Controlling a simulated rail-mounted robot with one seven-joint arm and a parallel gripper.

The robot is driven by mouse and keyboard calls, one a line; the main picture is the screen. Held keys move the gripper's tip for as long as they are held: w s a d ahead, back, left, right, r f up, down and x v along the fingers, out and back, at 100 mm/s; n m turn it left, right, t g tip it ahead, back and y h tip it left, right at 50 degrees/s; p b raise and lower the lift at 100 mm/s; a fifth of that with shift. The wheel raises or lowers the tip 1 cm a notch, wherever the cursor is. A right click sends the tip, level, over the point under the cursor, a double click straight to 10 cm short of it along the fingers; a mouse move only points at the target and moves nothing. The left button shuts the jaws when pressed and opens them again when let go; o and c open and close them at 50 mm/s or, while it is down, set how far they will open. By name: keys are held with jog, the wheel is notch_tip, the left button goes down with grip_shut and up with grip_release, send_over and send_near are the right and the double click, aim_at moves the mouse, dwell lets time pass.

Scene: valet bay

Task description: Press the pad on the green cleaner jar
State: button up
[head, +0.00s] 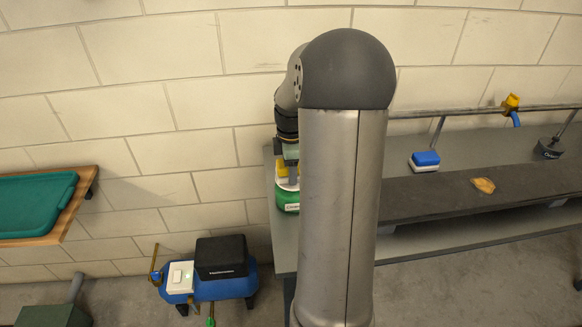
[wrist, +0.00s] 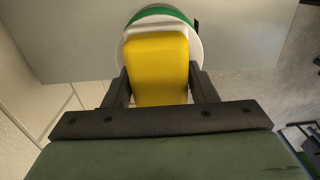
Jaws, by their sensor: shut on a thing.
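The green cleaner jar (head: 287,201), with a white top and a label, stands at the left end of the grey bench. My arm hides its right part. My gripper (wrist: 160,82) is shut on the yellow pad (wrist: 158,62), one finger on each side of it. In the wrist view, the pad lies over the jar's white top, and the jar's green rim (wrist: 165,11) shows beyond. In the head view, the pad (head: 282,170) is right above the white top. I cannot tell whether pad and jar touch.
A blue-and-white block (head: 425,161) sits on the grey bench (head: 395,150). A tan lump (head: 484,186) lies on the dark strip. A rail with a yellow-and-blue fitting (head: 511,104) runs behind. A blue stand (head: 212,286) with a black box (head: 221,257) is at lower left.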

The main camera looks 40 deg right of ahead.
jog(key=shift+f+b, duration=0.35)
jog(key=shift+f, duration=0.25)
dwell(0.3)
dwell(0.5)
jog(key=shift+r+p, duration=2.75)
jog(key=shift+r, duration=0.85)
